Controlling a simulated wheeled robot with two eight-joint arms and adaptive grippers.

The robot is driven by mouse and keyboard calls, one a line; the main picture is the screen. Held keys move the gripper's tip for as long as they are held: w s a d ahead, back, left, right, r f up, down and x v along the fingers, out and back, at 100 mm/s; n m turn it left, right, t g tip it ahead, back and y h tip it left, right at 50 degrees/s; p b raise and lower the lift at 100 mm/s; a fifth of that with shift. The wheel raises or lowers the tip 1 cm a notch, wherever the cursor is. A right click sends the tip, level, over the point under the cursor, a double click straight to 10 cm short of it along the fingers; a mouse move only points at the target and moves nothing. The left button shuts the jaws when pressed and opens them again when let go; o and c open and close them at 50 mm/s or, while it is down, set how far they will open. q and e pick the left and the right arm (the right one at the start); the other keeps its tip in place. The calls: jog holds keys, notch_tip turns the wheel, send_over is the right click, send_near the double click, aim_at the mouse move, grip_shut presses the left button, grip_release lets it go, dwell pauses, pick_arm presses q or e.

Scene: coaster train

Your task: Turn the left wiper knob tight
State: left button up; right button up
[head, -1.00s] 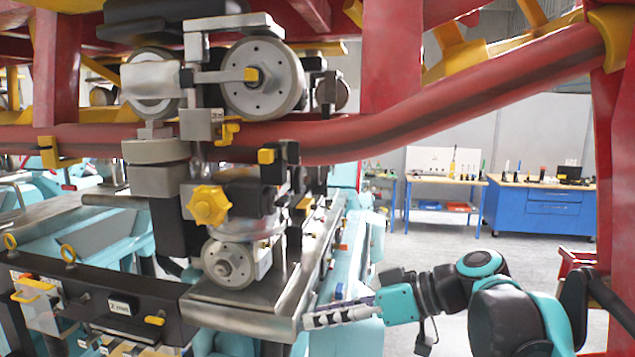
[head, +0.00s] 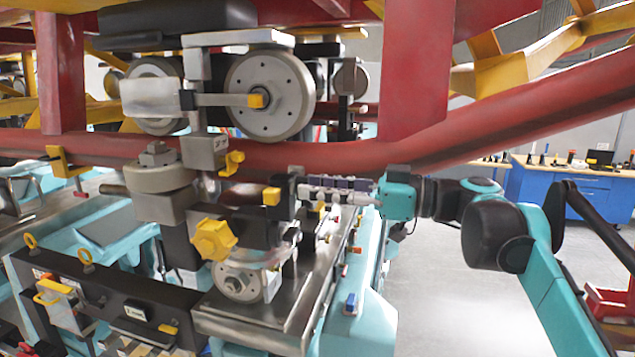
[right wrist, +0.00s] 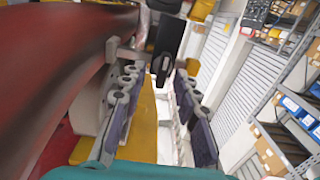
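A yellow star-shaped knob (head: 213,239) sits on the front of the wheel assembly in the head view, above a small grey wheel (head: 240,283). It is the only star-shaped knob I see, and I cannot tell how tight it is. My right gripper (head: 306,190) is to the right of and above the knob, beside the assembly and just below the red rail, pointing left. In the right wrist view its fingers (right wrist: 158,78) are spread apart with nothing held between them. A dark rounded part (right wrist: 161,66) shows beyond the fingertips. My left gripper is not in view.
The red rail (head: 400,150) runs close above my right gripper and fills the left of the right wrist view. Large wheels (head: 270,95) stand above the knob. A dark bar with yellow latches (head: 105,300) lies at the lower left. Open floor (head: 455,305) is at right.

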jog(key=shift+s+a, duration=0.1)
jog(key=shift+a, duration=0.2)
jog(key=shift+c, duration=0.4)
grip_shut()
jog(key=shift+m, duration=0.3)
jog(key=m, duration=1.2)
jog(key=m+p, duration=0.1)
jog(key=m, duration=0.4)
jog(key=shift+w+d+f+m, duration=0.1)
jog(key=shift+w+f+m, duration=0.15)
jog(key=shift+m, duration=0.15)
